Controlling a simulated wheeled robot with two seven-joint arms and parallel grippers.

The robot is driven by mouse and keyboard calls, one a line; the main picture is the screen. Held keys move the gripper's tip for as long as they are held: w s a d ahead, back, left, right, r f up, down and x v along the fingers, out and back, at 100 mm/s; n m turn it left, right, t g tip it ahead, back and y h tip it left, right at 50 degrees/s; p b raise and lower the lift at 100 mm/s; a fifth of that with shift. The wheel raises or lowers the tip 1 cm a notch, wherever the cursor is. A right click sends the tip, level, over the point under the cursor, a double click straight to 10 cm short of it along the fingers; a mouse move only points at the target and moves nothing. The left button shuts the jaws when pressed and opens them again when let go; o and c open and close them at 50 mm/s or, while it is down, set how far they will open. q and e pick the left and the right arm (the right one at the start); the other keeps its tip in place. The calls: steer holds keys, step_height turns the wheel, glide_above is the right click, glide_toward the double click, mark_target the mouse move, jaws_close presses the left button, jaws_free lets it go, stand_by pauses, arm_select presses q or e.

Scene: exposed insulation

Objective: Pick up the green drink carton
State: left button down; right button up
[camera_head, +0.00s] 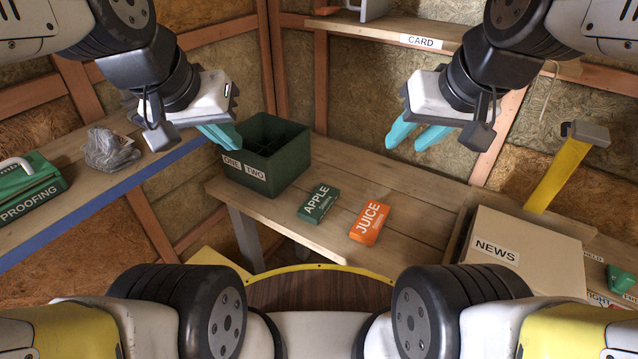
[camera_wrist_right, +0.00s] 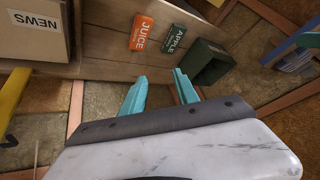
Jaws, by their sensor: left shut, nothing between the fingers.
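The green drink carton (camera_head: 318,203), labelled APPLE, lies flat on the wooden table beside an orange carton (camera_head: 370,222) labelled JUICE. Both also show in the right wrist view, the green carton (camera_wrist_right: 174,38) right of the orange one (camera_wrist_right: 142,32). My left gripper (camera_head: 221,136) is shut and empty, in the air left of the dark green box. My right gripper (camera_head: 419,137) is in the air above and right of the cartons. Its two teal fingers (camera_wrist_right: 160,92) are apart with nothing between them in the right wrist view.
A dark green divided box (camera_head: 245,178) labelled ONE and TWO stands at the table's left end. A cardboard box (camera_head: 530,262) labelled NEWS stands at the right. A shelf (camera_head: 90,185) runs along the left wall. The tabletop around the cartons is clear.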

steer(key=o, duration=0.6)
steer(key=shift+w, duration=0.2)
steer(key=o, duration=0.5)
steer(key=w+f, duration=0.1)
steer(key=w, duration=0.1)
steer(key=w+a+f+m+g, duration=0.1)
steer(key=w, duration=0.2)
steer(key=w+a+f+m+g+h, duration=0.1)
steer(key=w, duration=0.2)
steer(key=shift+a+f, duration=0.1)
steer(key=shift+a, duration=0.1)
steer(key=m+g+h, duration=0.1)
steer(key=m+g, duration=0.3)
glide_above(318, 201)
steer(key=f, duration=2.2)
steer(key=shift+s+a+f, duration=0.2)
steer(key=shift+a, duration=0.2)
steer(key=shift+f, duration=0.4)
steer(key=f, duration=0.4)
steer(key=d+f, duration=0.1)
steer(key=f, duration=0.2)
steer(key=shift+w+f, duration=0.1)
steer(key=shift+w, duration=0.15)
